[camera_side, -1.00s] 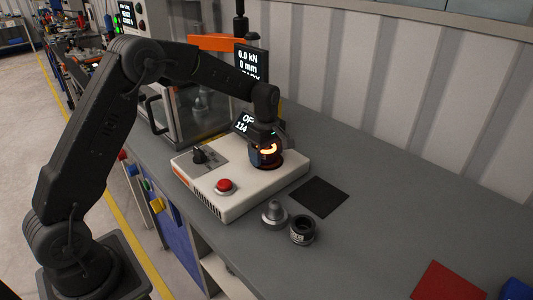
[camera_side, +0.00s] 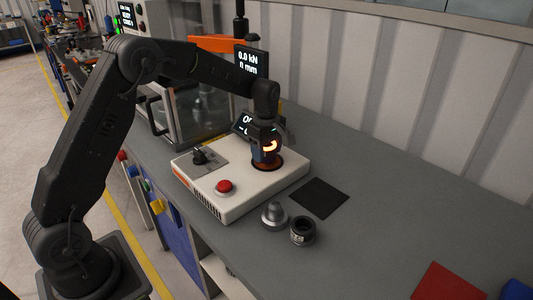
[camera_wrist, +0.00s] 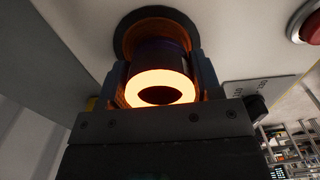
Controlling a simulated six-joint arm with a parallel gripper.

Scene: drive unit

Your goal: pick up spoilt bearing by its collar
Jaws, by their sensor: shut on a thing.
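The bearing is a dark, short body with a bright orange glowing ring (camera_wrist: 160,88) facing the wrist camera. In the side view its glow (camera_side: 269,146) shows above the reddish round plate of a white heater unit (camera_side: 235,202). My gripper (camera_side: 266,150) points down over that plate. In the wrist view my gripper (camera_wrist: 162,75) has one finger on each side of the bearing, shut on it. The plate's dark round face (camera_wrist: 150,22) lies beyond the bearing. The exact contact on the collar is hidden by the fingers, and any gap beneath is hard to judge.
A grey stepped part (camera_side: 274,216) and a black ring part (camera_side: 302,231) stand in front. A black mat (camera_side: 319,198) lies bare. A red square (camera_side: 447,282) lies at the lower right.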

